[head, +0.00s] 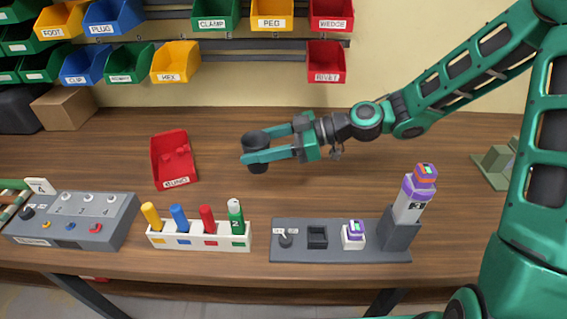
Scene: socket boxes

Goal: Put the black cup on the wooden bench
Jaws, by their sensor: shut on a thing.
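A small black cup (257,139) is held between the fingers of my gripper (262,148). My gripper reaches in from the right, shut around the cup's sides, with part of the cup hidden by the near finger. The wooden bench (320,187) spreads beneath it. The cup seems to be at or just above the bench top; I cannot tell whether its base touches the wood.
A red bin (172,160) lies left of the cup. In front stand a rack of coloured pegs (200,244), a grey socket board (340,252) and a grey panel (75,222). A cardboard box (64,108) sits at back left. Bare bench surrounds the gripper.

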